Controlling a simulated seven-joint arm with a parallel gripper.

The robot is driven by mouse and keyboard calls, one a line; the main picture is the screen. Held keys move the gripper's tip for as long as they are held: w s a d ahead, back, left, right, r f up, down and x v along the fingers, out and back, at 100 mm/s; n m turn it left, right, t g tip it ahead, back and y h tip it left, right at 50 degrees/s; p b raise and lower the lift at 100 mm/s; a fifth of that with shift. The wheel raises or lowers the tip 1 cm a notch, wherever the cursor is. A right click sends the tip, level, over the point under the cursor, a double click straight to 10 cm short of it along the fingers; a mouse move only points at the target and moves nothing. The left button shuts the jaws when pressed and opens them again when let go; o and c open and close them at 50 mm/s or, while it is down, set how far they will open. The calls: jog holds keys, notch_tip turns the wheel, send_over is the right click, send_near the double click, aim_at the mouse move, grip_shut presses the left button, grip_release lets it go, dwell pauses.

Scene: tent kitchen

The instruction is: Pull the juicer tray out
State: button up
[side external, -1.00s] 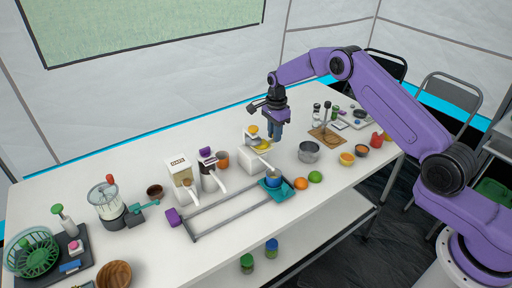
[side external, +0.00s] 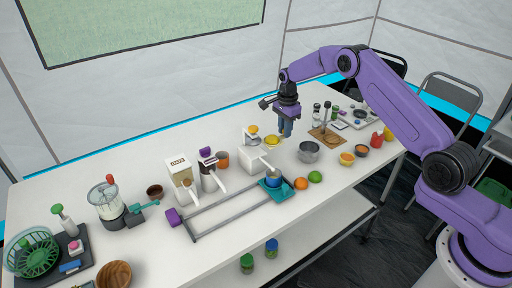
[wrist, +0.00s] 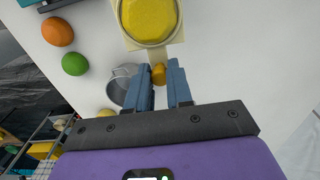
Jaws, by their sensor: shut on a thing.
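The white juicer (side external: 252,158) stands near the middle of the table, with an orange-yellow piece at its top. The round yellow tray (side external: 272,141) sticks out at its right-rear side. In the wrist view the yellow tray (wrist: 149,17) sits in a cream frame at the top, with a small orange knob (wrist: 158,75) on the near side. My gripper (side external: 286,136) is upright just right of the tray. In the wrist view its blue fingers (wrist: 160,82) are shut on the knob. Most of the juicer body is outside the wrist view.
A metal pot (side external: 309,152) stands close to the right of my gripper. An orange (side external: 301,184) and a lime (side external: 315,177) lie in front. A grey rail frame (side external: 240,208) lies before the juicer.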

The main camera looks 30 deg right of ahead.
jog(key=o, duration=0.8)
jog(key=shift+o, duration=0.2)
jog(key=shift+r, duration=3.5)
